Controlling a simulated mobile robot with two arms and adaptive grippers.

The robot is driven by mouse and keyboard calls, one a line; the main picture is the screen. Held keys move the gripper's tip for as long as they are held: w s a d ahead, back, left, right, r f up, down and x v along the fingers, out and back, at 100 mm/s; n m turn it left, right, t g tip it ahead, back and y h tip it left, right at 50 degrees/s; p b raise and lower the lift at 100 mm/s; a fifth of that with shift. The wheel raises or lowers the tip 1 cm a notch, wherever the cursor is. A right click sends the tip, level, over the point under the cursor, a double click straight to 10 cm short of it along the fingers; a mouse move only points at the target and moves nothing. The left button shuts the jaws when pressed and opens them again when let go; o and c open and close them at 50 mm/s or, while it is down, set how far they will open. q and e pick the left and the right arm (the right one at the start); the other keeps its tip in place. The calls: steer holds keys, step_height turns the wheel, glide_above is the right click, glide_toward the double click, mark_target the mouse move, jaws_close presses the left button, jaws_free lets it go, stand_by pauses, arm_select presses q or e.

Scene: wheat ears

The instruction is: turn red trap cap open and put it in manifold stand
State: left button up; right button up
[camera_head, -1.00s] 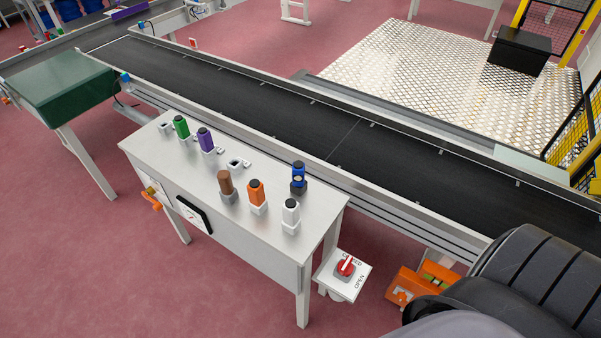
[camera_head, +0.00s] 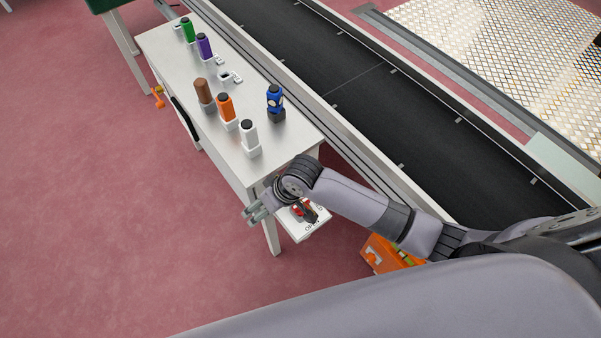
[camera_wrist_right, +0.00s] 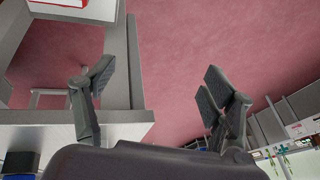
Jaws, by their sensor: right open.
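The red trap cap (camera_head: 297,211) sits on a small white bracket (camera_head: 303,232) lettered OPEN, beside the near end of the grey table. My right wrist and hand hide most of the cap in the head view. My right gripper (camera_head: 257,214) is just left of the cap, its fingers pointing left and away from it. In the wrist view this gripper (camera_wrist_right: 158,95) is open, with nothing between its fingers. A red patch (camera_wrist_right: 60,3) on a white piece shows at that view's top left; I cannot tell if it is the cap. My left gripper is out of view.
The grey table (camera_head: 190,82) carries several coloured cylinders in holders, including a white one (camera_head: 248,133) and a blue one (camera_head: 275,100). An empty white holder (camera_head: 230,77) stands among them. A conveyor (camera_head: 340,70) runs behind. An orange box (camera_head: 388,256) lies below my right arm.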

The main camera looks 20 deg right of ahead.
step_height(320, 180, up, 3)
steer(key=w, duration=0.2)
step_height(320, 180, up, 4)
steer(key=f+g+h, duration=0.1)
steer(key=g+h, duration=0.2)
steer(key=h, duration=0.1)
glide_above(302, 202)
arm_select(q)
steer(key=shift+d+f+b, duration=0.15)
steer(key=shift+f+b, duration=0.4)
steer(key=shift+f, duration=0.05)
arm_select(e)
steer(key=shift+m, duration=0.3)
step_height(302, 202, down, 16)
steer(key=shift+a+f, duration=0.1)
steer(key=shift+f, duration=0.05)
steer(key=shift+c, duration=0.3)
steer(key=c, duration=1.6)
steer(key=n, duration=0.4)
steer(key=shift+b, duration=0.3)
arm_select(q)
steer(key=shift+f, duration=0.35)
arm_select(e)
steer(key=shift+n, duration=1.5)
